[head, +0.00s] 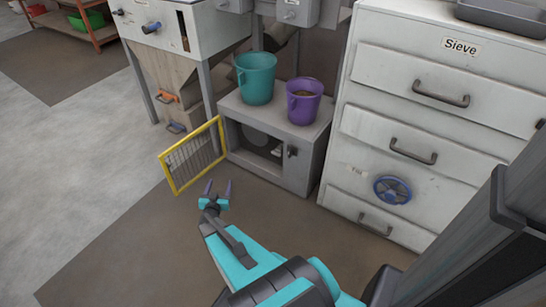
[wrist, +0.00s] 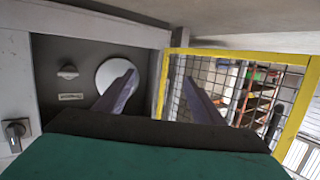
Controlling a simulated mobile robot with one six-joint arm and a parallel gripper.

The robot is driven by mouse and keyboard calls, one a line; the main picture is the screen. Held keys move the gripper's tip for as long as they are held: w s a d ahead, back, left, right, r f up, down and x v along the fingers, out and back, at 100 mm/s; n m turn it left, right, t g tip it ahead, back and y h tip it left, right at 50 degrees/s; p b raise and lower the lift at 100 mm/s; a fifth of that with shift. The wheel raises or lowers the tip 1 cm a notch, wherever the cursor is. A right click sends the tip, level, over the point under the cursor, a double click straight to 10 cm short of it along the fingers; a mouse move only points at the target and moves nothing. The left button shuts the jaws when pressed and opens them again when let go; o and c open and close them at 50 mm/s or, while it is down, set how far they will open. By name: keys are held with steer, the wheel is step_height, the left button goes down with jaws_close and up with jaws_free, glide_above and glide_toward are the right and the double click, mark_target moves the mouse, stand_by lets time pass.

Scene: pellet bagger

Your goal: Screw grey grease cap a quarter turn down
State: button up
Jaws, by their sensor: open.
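A small grey knob-like piece, which looks like the grease cap (wrist: 68,71), sits on the dark inside wall of the low cabinet in the wrist view. A round pale disc (wrist: 115,75) lies behind one finger. In the head view the cap is too small to make out inside the cabinet (head: 300,170). My gripper (head: 219,186) is open and empty, in front of the cabinet opening near the open mesh door. In the wrist view its fingers (wrist: 159,80) point toward the disc and door, apart from the cap.
The yellow-framed mesh door (head: 194,155) stands open at the opening's left; it also shows in the wrist view (wrist: 292,110). A teal bucket (head: 256,80) and a purple bucket (head: 304,102) stand on the cabinet. A white drawer unit (head: 440,130) with a blue handwheel (head: 392,190) is at the right.

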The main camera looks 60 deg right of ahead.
mark_target(278, 152)
steer(key=s+d+r+m+g+h, duration=0.3)
steer(key=s+d+m+g, duration=0.3)
steer(key=s+d, duration=0.6)
steer(key=shift+s+r+g+h, duration=0.2)
steer(key=shift+s+g+h, duration=0.25)
steer(key=shift+g+h, duration=0.55)
steer(key=shift+d, duration=0.2)
steer(key=d+b, duration=0.3)
steer(key=d, duration=1)
steer(key=shift+d, duration=0.25)
